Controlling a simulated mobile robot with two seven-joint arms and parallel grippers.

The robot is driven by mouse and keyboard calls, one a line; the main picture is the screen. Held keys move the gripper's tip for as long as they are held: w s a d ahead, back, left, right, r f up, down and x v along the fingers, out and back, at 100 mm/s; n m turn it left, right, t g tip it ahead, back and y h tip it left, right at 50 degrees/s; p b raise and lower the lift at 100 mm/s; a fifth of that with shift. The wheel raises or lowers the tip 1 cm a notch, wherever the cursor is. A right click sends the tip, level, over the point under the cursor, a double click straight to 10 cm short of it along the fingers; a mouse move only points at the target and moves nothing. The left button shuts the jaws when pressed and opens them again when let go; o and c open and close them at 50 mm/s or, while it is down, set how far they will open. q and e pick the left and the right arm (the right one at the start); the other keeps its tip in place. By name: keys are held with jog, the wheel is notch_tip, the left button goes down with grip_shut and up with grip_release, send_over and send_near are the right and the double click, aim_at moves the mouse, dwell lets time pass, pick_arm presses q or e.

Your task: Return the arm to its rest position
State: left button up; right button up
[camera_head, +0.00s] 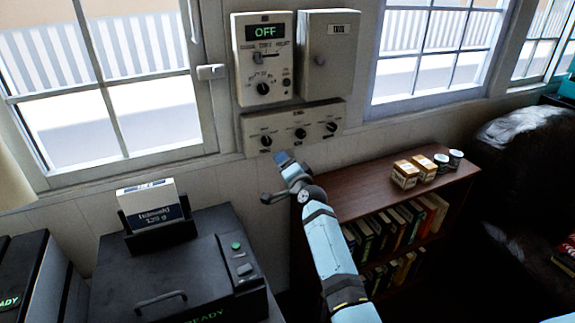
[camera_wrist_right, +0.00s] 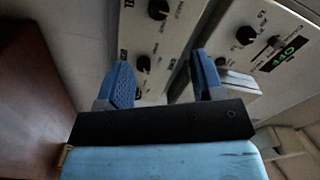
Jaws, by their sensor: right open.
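My right gripper (camera_head: 284,158) is in front of the wall, just below the three-knob panel (camera_head: 293,126). In the right wrist view its blue fingers (camera_wrist_right: 163,82) are spread apart with nothing between them. The panel's knobs show just beyond the fingers. Above it hangs a control box (camera_head: 264,86) with a display reading OFF, a small lever and a dial. The box also shows at the upper right of the wrist view (camera_wrist_right: 262,45). My right arm reaches up from the bottom of the head view. My left gripper is not in view.
A plain grey box (camera_head: 326,75) hangs beside the control box. A low bookcase (camera_head: 345,195) with small boxes and cans on top stands right of my arm. A black machine (camera_head: 165,265) with a white package (camera_head: 152,205) is at left. Windows flank the boxes.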

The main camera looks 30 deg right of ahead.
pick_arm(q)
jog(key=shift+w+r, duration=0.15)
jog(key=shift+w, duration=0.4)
pick_arm(e)
jog(key=shift+w+f, duration=0.1)
jog(key=shift+f, duration=0.1)
jog(key=s+a+f+n+g+y, duration=0.1)
jog(key=s+f+n, duration=0.2)
jog(key=s+f, duration=0.25)
jog(key=s+a+f+n+g, duration=0.1)
jog(key=s+a+f+n, duration=0.1)
jog(key=s+f, duration=0.35)
jog(key=s+a+f+n+g+y, duration=0.1)
jog(key=s+a+f+n, duration=0.2)
jog(key=s, duration=0.8)
jog(key=s+a+f+n+g, duration=0.2)
jog(key=s+a+f+n, duration=0.2)
jog(key=s, duration=0.7)
jog(key=s+a+f+n+g+y, duration=0.1)
jog(key=s+a+f+n+g, duration=0.1)
jog(key=s+f, duration=0.4)
jog(key=s+a+n, duration=0.1)
jog(key=s+n, duration=0.1)
jog(key=s, duration=0.3)
jog(key=shift+a+y, duration=0.3)
jog(key=shift+a, duration=0.05)
